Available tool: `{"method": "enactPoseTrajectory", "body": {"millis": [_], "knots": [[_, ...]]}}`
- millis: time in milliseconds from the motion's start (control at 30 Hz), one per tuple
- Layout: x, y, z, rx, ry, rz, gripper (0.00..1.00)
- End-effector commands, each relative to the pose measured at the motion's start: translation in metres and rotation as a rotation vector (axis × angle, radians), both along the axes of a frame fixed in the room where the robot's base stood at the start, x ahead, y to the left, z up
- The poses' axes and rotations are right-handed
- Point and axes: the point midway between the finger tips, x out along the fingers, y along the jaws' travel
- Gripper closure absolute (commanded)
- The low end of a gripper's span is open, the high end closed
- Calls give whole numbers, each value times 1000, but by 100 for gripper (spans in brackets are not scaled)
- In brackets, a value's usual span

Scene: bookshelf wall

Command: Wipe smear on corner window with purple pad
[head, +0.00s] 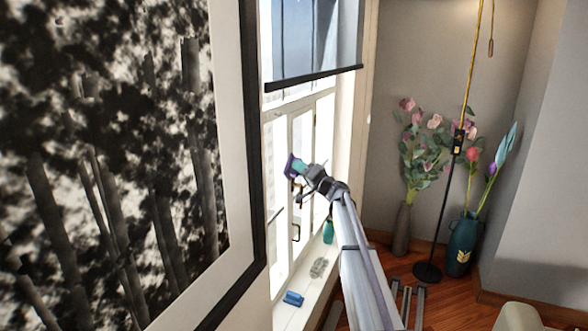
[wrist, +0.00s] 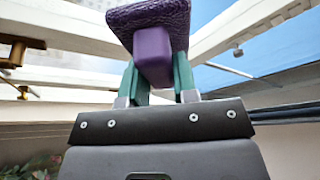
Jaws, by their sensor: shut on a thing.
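The purple pad (wrist: 150,18) shows in the wrist view as a textured slab with a smooth purple grip block (wrist: 153,55). My gripper (wrist: 155,72) has its teal fingers shut on that block. In the head view the purple pad (head: 290,166) is at the end of my gripper (head: 300,170), close to the corner window (head: 302,140). I cannot tell whether the pad touches the glass. No smear can be made out on the panes.
A dark-edged blind (head: 318,45) covers the window's upper part. On the sill (head: 300,300) are a teal bottle (head: 328,232), a grey object (head: 319,267) and a blue object (head: 293,299). A framed picture (head: 110,150) is at left; vases (head: 461,245) and a lamp stand at right.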

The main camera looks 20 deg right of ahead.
Motion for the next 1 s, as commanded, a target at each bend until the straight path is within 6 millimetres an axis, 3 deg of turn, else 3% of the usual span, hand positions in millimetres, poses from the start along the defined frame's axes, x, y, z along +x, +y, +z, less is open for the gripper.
{"method": "enactPoseTrajectory", "body": {"millis": [533, 667, 833, 1000], "knots": [[-4, 1, -3, 1, 0, 2, 92], [-26, 20, -23, 0, 0, 3, 92], [-69, 60, -57, 2, 0, 3, 92], [-83, 74, -61, 1, 0, 0, 92]]}}
